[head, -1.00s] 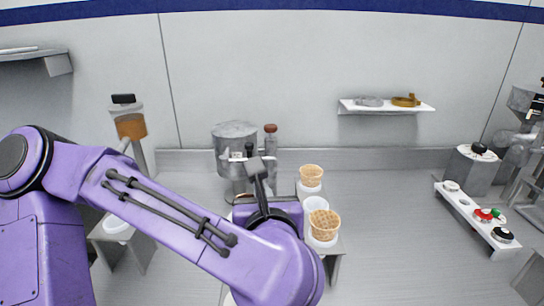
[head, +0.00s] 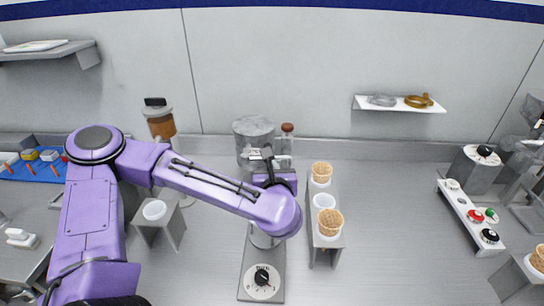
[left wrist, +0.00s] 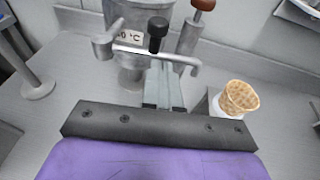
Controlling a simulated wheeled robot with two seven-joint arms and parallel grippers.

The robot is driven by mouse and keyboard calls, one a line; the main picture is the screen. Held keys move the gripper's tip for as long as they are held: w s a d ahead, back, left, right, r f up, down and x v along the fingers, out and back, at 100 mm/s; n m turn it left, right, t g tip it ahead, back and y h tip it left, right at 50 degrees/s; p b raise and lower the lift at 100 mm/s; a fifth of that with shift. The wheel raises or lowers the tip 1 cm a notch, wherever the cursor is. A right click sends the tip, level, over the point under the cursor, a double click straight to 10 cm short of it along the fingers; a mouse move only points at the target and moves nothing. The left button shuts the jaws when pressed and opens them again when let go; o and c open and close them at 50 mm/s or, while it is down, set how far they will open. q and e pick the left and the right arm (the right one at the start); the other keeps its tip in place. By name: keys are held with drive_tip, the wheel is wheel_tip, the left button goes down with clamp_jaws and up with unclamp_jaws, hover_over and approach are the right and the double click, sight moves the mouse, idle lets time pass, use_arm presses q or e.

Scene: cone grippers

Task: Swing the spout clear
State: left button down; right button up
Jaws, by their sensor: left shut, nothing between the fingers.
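A grey metal pot (head: 253,130) stands against the back wall, with a brown-topped lever (head: 287,128) at its right. In the left wrist view the spout (left wrist: 140,50) is a shiny pipe running crosswise before the pot (left wrist: 128,14), with a black knob (left wrist: 157,27) standing up near its middle. My left gripper (left wrist: 163,68) is shut and empty, its fingers reaching up to just below the pipe. I cannot tell whether they touch it. In the head view my left gripper (head: 270,168) is partly hidden by its own wrist. My right gripper is not in view.
A stand (head: 326,257) with waffle cones (head: 330,222) and white cups is close to the right of my left wrist. A dial base (head: 262,279) lies in front. A small stand with a white cup (head: 155,210) is at the left.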

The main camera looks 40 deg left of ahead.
use_arm(q)
drive_tip(key=shift+w+a+r, duration=0.1)
drive_tip(key=shift+w+a, duration=0.05)
drive_tip(key=shift+w, duration=0.1)
drive_tip(key=w+b, duration=0.1)
drive_tip(key=b, duration=0.1)
drive_tip(key=w+a+n+g+y+b, duration=0.1)
drive_tip(key=b, duration=0.1)
drive_tip(key=shift+w+b, duration=0.3)
drive_tip(key=shift+w, duration=0.05)
